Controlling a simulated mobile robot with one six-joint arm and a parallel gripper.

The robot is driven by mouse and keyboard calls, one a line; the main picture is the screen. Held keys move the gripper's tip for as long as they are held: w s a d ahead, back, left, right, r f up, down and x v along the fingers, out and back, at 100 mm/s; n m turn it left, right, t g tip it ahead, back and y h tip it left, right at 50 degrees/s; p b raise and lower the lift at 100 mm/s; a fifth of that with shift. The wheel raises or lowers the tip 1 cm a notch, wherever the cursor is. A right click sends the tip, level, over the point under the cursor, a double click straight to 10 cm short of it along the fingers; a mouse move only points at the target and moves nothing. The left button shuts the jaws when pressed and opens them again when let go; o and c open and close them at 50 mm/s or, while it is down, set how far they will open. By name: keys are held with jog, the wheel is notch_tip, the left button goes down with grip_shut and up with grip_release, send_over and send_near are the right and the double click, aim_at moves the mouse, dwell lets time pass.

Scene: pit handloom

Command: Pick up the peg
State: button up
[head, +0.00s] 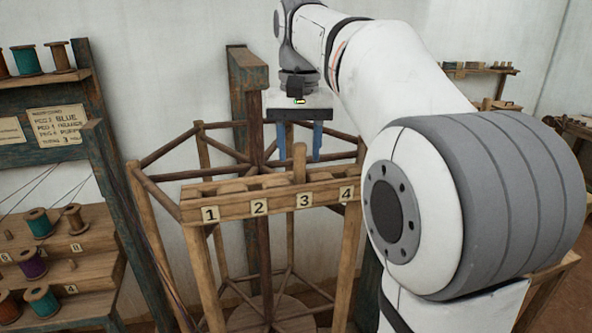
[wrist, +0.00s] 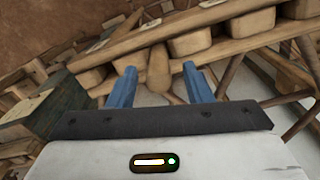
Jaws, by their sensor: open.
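The peg (head: 299,163) is a light wooden pin standing upright from the numbered wooden rail (head: 268,203), at label 3. In the wrist view the peg (wrist: 158,78) shows between the two blue fingertips, with its rounded end toward the camera. My gripper (head: 298,153) is open and empty, pointing down, with one blue finger to each side of the peg in the head view. In the wrist view my gripper (wrist: 160,69) is open around the peg's outline. I cannot tell whether the fingers are level with it or short of it.
The rail sits on a wooden frame with posts and slanting bars, with a tall dark post (head: 250,90) behind. At left, shelves hold thread spools (head: 40,222) and a written sign (head: 56,125). My arm hides much of the right side.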

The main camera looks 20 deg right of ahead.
aim_at(300, 171)
jog(key=shift+s+f, duration=0.15)
jog(key=shift+f, duration=1.25)
jog(key=shift+c, duration=0.4)
grip_shut()
jog(key=shift+r, duration=0.15)
